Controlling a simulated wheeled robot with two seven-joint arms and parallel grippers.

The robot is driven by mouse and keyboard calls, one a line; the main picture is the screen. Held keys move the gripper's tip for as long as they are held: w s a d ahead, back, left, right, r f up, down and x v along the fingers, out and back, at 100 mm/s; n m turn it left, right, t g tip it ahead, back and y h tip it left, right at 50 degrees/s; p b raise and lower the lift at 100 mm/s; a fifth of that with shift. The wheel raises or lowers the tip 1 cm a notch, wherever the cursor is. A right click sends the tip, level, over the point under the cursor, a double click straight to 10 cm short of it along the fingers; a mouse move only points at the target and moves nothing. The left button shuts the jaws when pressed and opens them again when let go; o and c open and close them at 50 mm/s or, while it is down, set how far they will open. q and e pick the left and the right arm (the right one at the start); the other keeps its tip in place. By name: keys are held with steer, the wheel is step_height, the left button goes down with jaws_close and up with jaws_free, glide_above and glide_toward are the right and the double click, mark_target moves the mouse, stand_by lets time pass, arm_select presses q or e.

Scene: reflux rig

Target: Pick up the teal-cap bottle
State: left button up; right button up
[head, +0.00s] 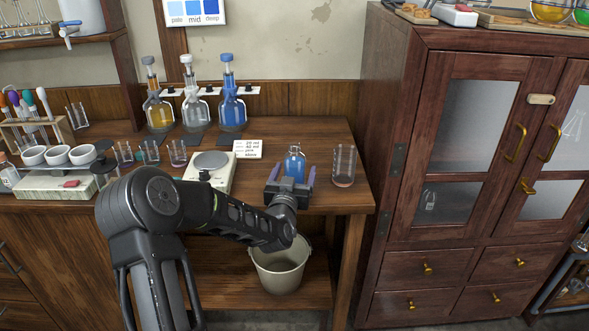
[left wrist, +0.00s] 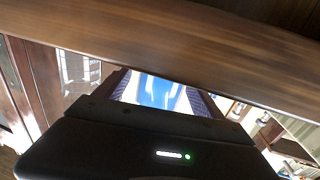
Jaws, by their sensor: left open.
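A small clear bottle with blue liquid (head: 294,164) stands upright near the right front of the wooden bench. Its cap is small and looks bluish; I cannot tell its exact shade. My left gripper (head: 291,176) is open, with one finger on each side of the bottle's lower part. In the left wrist view, a bright blue blurred patch, the bottle (left wrist: 160,92), shows between the fingers. I cannot tell whether the fingers touch it. The bottle's base is hidden by the gripper. My right gripper is not in view.
A glass beaker (head: 343,166) stands close right of the bottle. A balance (head: 209,165) and a card (head: 248,149) are to the left. Tall flasks (head: 232,105) stand behind. A bucket (head: 280,272) sits below the bench edge. A wooden cabinet (head: 395,240) bounds the right.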

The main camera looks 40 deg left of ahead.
arm_select(q)
steer(key=shift+c, duration=0.3)
jaws_close()
stand_by(0.9)
